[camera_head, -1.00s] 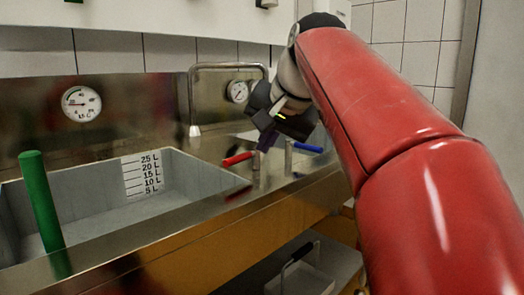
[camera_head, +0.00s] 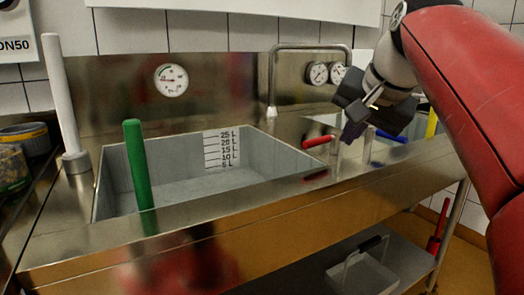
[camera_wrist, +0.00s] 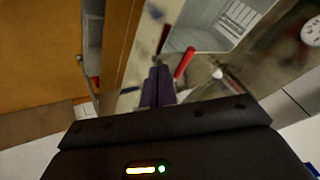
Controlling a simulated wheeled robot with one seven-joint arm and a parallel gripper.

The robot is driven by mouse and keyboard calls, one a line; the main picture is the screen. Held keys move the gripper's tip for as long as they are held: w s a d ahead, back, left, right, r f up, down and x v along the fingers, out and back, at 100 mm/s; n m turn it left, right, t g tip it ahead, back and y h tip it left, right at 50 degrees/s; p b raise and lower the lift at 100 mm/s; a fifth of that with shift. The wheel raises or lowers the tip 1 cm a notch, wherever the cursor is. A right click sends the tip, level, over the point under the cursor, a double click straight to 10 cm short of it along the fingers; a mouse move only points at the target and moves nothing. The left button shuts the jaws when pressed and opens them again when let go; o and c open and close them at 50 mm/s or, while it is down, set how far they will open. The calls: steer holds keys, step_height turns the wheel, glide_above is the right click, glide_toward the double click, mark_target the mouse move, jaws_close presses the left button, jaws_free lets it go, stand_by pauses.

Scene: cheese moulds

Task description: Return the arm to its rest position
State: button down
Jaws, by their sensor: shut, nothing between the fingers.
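My red arm (camera_head: 455,80) comes in from the right edge of the head view and reaches toward the steel counter. My gripper (camera_head: 352,133) hangs at its end above the right part of the counter, near the red valve handle (camera_head: 319,142) and the blue handle (camera_head: 392,136). In the wrist view my gripper's purple fingers (camera_wrist: 158,88) lie together, with nothing between them. The red handle also shows in the wrist view (camera_wrist: 184,63), just beyond the fingertips.
A grey basin (camera_head: 180,185) with a litre scale is set in the steel counter. A green rod (camera_head: 138,165) stands at its front edge, and a white post (camera_head: 62,100) stands at left. A crate (camera_head: 362,275) sits on the shelf below. Gauges (camera_head: 171,80) line the back.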

steer(key=s+a+f+n, duration=0.1)
steer(key=s+f, duration=0.4)
steer(key=f, duration=0.5)
steer(key=s+a+f+n+g, duration=0.1)
steer(key=s+a+f+n, duration=0.1)
steer(key=s+f, duration=0.4)
steer(key=s+a+f+n+g+h, duration=0.1)
steer(key=s+f+n, duration=0.2)
steer(key=f, duration=1.1)
steer(key=shift+s+a+n, duration=0.3)
steer(key=shift+s+a, duration=0.05)
steer(key=shift+s, duration=0.85)
stand_by(3.8)
